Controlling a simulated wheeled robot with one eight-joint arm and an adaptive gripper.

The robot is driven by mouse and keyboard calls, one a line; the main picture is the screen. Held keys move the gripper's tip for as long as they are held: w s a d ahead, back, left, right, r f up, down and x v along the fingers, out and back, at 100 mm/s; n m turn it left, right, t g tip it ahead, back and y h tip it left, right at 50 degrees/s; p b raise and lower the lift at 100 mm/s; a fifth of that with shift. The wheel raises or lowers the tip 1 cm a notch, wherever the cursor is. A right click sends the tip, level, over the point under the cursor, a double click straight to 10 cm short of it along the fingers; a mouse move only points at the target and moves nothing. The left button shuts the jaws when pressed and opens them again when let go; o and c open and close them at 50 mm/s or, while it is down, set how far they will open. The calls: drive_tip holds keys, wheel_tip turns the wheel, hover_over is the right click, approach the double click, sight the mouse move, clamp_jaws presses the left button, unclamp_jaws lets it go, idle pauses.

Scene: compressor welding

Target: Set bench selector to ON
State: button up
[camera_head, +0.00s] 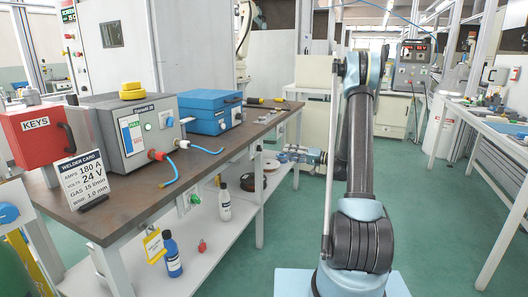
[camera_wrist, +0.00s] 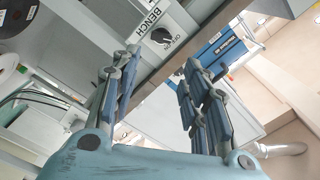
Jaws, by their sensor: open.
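The bench selector (camera_wrist: 160,38) is a small black rotary knob on a pale plate lettered BENCH, at the upper middle of the wrist view. Small lettering beside the knob is too small to read surely, and I cannot tell its setting. My gripper (camera_wrist: 160,58) is open, its two blue-grey fingers spread apart, with nothing between them. The fingertips frame the knob in the picture, and no contact with it shows. In the head view, a pale blue wrist part of mine (camera_head: 305,155) shows beside the bench's far end. I cannot make out the selector there.
The brown-topped bench (camera_head: 245,140) carries a grey welder unit (camera_head: 125,135), a blue case (camera_head: 209,112) and a red KEYS box (camera_head: 36,135). Bottles (camera_head: 224,203) stand on its lower shelf (camera_head: 205,250). Green floor is open right of the bench; another table (camera_head: 480,125) stands at right.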

sight(259, 148)
drive_tip(key=x, duration=1.4)
drive_tip(key=shift+a, duration=0.35)
drive_tip(key=shift+w, duration=0.1)
drive_tip(key=shift+d, duration=0.1)
drive_tip(key=c, duration=0.8)
